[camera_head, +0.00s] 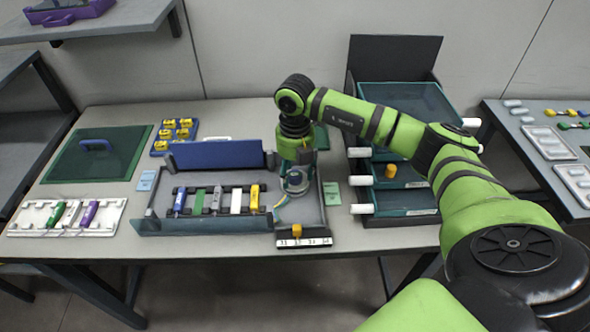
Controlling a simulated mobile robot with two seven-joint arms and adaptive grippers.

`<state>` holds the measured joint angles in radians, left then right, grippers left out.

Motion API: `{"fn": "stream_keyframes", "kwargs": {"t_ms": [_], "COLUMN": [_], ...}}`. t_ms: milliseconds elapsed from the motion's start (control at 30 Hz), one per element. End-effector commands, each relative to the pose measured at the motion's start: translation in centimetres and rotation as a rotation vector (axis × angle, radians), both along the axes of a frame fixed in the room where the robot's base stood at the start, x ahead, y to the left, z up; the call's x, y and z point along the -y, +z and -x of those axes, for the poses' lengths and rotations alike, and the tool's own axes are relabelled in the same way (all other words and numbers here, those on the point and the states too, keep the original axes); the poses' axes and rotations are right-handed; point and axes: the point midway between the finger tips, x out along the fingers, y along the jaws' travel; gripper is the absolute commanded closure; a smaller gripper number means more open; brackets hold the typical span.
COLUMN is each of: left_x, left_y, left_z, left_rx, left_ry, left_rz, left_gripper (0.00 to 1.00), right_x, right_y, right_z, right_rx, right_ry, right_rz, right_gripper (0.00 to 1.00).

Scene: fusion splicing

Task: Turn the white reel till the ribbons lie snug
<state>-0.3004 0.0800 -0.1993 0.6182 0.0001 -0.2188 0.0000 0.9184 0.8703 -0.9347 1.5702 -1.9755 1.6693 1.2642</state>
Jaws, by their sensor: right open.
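The white reel (294,180) sits in the right compartment of the grey splicing tray (312,210). It is small and partly hidden under my right gripper (299,168). My right gripper points down just above the reel, open; whether its fingers touch the reel cannot be told. Thin blue and yellow ribbons (279,203) curve from the tray's left part toward the reel. How snug they lie on it is too small to tell. My left gripper is not in view.
Coloured sleeves (216,201) sit in the tray's left part, before a raised blue lid (219,154). A numbered strip with an orange slider (297,231) lies at the tray's front. A drawer rack (405,202) stands right. A white holder (67,218) lies left.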

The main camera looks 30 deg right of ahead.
Motion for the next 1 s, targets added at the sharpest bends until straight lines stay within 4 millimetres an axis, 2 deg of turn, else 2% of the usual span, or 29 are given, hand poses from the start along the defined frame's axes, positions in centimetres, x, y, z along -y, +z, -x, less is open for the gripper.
{"fn": "stream_keyframes", "kwargs": {"t_ms": [167,500,600,800,1000], "left_x": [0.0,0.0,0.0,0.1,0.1], "left_y": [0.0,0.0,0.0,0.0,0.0], "left_z": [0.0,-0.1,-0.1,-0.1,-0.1], "left_rx": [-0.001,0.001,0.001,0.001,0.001], "left_ry": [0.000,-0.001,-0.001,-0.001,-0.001], "left_rz": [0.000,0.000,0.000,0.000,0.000], "left_gripper": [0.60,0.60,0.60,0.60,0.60], "right_x": [0.0,0.0,0.0,0.0,0.0], "right_y": [1.8,8.9,10.4,11.9,12.0], "right_z": [-0.1,-0.1,-0.1,0.0,0.0], "right_rx": [0.005,0.006,0.004,0.001,0.001], "right_ry": [0.001,0.000,0.000,0.000,0.000], "right_rz": [-0.001,-0.001,0.000,0.000,0.000], "right_gripper": [0.42,0.42,0.42,0.42,0.42]}}
